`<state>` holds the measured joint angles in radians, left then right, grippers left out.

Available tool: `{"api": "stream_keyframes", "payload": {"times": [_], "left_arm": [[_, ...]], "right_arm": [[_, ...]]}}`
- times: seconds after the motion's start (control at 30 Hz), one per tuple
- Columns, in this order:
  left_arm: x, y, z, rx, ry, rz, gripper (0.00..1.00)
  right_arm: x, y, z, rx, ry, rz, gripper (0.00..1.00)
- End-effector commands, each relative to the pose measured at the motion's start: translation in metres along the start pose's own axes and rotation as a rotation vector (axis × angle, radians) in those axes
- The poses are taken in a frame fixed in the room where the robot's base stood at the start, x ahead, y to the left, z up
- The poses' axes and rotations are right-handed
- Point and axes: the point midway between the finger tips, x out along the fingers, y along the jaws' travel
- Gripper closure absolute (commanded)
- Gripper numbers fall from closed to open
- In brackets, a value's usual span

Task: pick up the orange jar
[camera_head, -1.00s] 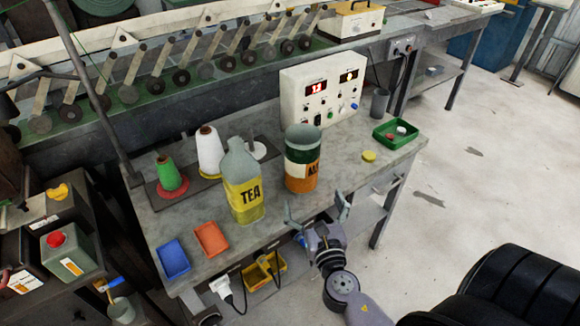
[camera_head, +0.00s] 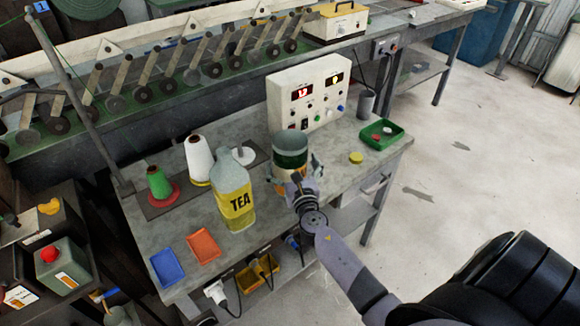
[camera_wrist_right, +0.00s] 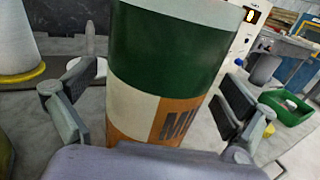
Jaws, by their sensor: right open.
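The orange jar (camera_head: 289,150) stands upright on the grey workbench, with a green upper band, a white band and an orange lower part. In the head view my right gripper (camera_head: 296,172) is in front of it and hides much of its lower part. In the right wrist view the jar (camera_wrist_right: 165,60) fills the middle, between the two spread fingers of my right gripper (camera_wrist_right: 155,115). The fingers are open, one on each side, with a visible gap at least on the right. My left gripper is not in view.
A TEA bottle (camera_head: 234,195) stands close to the jar's left. A control box (camera_head: 307,98) is behind it. A yellow lid (camera_head: 356,158) and a green tray (camera_head: 381,134) lie to the right. Blue (camera_head: 167,267) and orange (camera_head: 203,246) trays are at the front left.

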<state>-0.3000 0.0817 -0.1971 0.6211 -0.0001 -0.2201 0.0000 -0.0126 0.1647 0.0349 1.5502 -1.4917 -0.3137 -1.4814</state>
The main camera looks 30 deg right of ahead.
Motion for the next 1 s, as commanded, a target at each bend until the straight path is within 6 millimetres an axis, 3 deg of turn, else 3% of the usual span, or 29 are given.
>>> {"api": "stream_keyframes", "payload": {"times": [0.13,0.4,1.0], "left_arm": [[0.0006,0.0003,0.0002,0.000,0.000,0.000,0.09],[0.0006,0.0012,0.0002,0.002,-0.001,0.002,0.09],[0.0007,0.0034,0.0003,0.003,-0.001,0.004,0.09]], "right_arm": [[0.0146,0.0011,-0.0005,0.001,0.000,0.002,0.00],[0.0161,0.0011,-0.0005,0.001,0.000,0.002,0.01],[0.0158,0.0011,-0.0006,0.001,0.001,0.002,0.41]]}}
